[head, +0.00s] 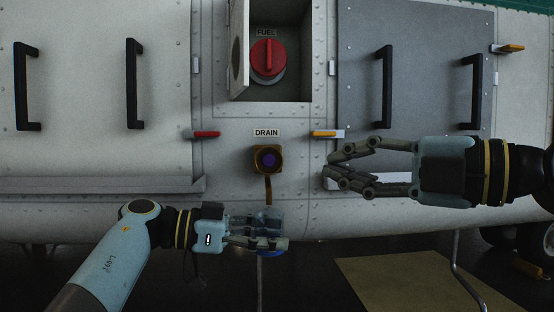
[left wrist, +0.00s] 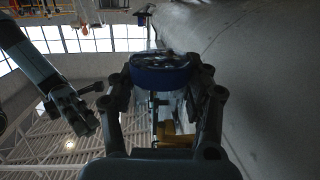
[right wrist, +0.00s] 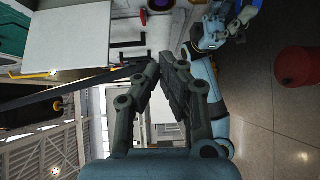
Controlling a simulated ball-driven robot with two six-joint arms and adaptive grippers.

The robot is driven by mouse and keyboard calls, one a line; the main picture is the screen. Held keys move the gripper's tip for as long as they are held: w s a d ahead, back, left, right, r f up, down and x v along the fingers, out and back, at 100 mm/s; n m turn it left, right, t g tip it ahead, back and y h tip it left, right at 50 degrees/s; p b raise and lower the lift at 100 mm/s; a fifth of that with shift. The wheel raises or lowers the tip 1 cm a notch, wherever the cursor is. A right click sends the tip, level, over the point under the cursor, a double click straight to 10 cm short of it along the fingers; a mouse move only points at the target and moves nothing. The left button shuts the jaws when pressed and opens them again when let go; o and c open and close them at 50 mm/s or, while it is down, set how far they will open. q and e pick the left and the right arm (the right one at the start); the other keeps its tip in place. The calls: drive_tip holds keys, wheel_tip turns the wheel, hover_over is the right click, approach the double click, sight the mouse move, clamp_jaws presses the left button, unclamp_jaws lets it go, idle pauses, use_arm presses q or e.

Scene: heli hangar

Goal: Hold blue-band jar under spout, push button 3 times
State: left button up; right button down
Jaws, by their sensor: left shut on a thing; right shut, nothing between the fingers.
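The clear jar with a blue band (head: 269,247) is in my left gripper (head: 282,240), below the drain spout (head: 268,190). The left wrist view shows its blue band (left wrist: 160,76) between the fingers. In the head view the jar looks in line with the spout; I cannot tell its exact depth. The purple button (head: 268,160) sits in a brass housing under the DRAIN label. My right gripper (head: 331,168) is shut and empty, to the right of the button and apart from it.
A red fuel knob (head: 268,58) sits in an open recess above. A red lever (head: 206,134) and a yellow lever (head: 324,134) flank the DRAIN label. Black handles (head: 132,84) stand out from the panels. A tan mat (head: 400,282) lies on the floor.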

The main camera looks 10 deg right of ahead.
sight(258, 154)
drive_tip(key=x, duration=0.4)
drive_tip(key=w+d+x, duration=0.1)
drive_tip(key=x, duration=0.3)
drive_tip(key=w+x, duration=0.1)
drive_tip(key=x, duration=0.3)
drive_tip(key=shift+w+d+f, duration=0.1)
drive_tip(key=shift+w+d, duration=0.05)
drive_tip(key=shift+w, duration=0.1)
drive_tip(key=shift+w, duration=0.9)
use_arm(q)
drive_tip(key=shift+s+r, duration=0.2)
drive_tip(key=shift+s, duration=0.05)
use_arm(e)
drive_tip(key=shift+w, duration=0.1)
drive_tip(key=shift+r, duration=0.25)
use_arm(q)
drive_tip(key=shift+a, duration=0.1)
